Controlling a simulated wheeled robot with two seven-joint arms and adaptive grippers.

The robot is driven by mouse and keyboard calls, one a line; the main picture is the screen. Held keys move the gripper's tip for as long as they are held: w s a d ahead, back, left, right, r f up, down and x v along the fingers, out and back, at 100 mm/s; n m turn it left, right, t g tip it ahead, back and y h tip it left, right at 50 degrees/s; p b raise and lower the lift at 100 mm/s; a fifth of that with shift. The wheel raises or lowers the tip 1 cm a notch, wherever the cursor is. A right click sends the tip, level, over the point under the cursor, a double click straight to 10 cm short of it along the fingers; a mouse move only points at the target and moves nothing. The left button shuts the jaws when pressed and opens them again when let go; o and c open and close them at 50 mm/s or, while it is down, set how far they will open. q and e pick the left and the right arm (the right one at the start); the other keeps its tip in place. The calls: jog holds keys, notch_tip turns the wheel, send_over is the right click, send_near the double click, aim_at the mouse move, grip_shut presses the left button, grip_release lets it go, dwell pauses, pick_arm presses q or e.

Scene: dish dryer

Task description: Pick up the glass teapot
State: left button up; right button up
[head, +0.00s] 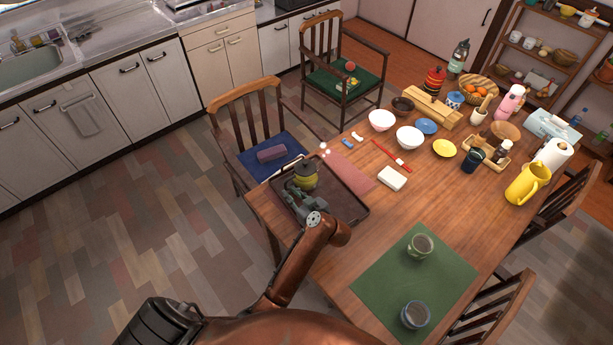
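The glass teapot (306,180), with yellow-green contents and a dark lid, stands on the dark tray (350,208) at the table's left end. My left gripper (297,193) is low over the tray, right in front of the teapot, and overlaps its lower part in the head view. The fingers are small and dark against the tray. I cannot tell whether they touch the teapot or are open or shut. My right gripper is not in view.
A green mat (385,285) with two cups lies at the near side. Several bowls, including a white bowl (410,137), stand farther back. A yellow pitcher (527,184) is at the right. Chairs surround the wooden table (345,262), including one (265,140) behind the tray.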

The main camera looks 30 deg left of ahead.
aim_at(286, 188)
pick_arm(q)
jog(key=shift+w+a+f, duration=0.15)
jog(key=shift+w+a, duration=0.05)
jog(key=shift+a, duration=0.15)
jog(key=b+x, duration=0.2)
jog(key=x, duration=0.1)
jog(key=shift+w+a+f, duration=0.1)
jog(key=shift+w+a, duration=0.25)
jog(key=shift+a, duration=0.1)
grip_shut()
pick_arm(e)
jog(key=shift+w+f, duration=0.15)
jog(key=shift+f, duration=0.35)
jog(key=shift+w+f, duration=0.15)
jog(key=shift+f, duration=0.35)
pick_arm(q)
jog(key=shift+d, duration=0.1)
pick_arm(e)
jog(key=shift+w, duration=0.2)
